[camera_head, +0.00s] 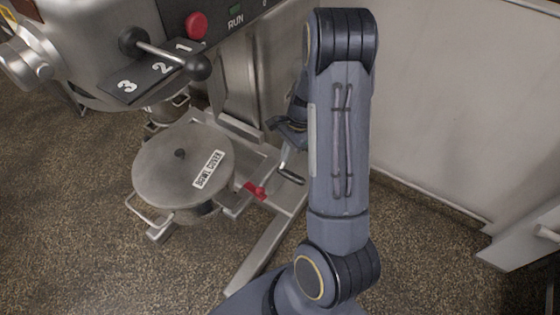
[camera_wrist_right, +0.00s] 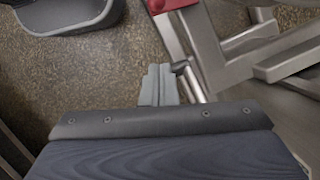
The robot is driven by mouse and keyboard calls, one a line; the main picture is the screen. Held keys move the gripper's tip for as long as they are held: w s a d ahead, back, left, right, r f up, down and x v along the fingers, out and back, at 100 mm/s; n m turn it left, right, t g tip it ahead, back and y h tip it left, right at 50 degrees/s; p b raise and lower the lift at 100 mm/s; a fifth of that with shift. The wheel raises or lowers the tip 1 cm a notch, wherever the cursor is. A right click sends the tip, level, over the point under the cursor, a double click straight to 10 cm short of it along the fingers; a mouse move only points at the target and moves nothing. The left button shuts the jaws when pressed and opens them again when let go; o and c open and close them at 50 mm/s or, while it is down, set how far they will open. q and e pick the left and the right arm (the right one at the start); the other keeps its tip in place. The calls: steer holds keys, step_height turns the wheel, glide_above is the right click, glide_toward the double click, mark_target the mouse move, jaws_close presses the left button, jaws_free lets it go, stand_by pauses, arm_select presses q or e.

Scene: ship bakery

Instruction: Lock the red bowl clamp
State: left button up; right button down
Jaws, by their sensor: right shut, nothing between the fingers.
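The red bowl clamp (camera_head: 256,191) sits on the mixer's steel frame, just right of the covered bowl (camera_head: 178,168). In the right wrist view, part of a red piece (camera_wrist_right: 168,6) shows at the top edge. My right gripper (camera_wrist_right: 158,80) has its grey fingers shut and empty, beside a metal rod with a dark end (camera_wrist_right: 182,68). In the head view, part of the right gripper (camera_head: 284,127) shows above the clamp, mostly hidden behind my own arm. The fingers look apart from the clamp. My left gripper is not in view.
The mixer (camera_head: 90,40) stands at upper left with a speed lever (camera_head: 165,54) and a red button (camera_head: 196,26). A crank handle (camera_head: 290,175) is right of the clamp. A pale wall (camera_head: 450,100) stands at the right. Speckled floor is clear at lower left.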

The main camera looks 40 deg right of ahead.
steer(key=a+f, duration=0.6)
steer(key=f, duration=0.2)
steer(key=shift+w+a+f, duration=0.15)
steer(key=shift+w+f, duration=0.1)
steer(key=shift+f, duration=0.05)
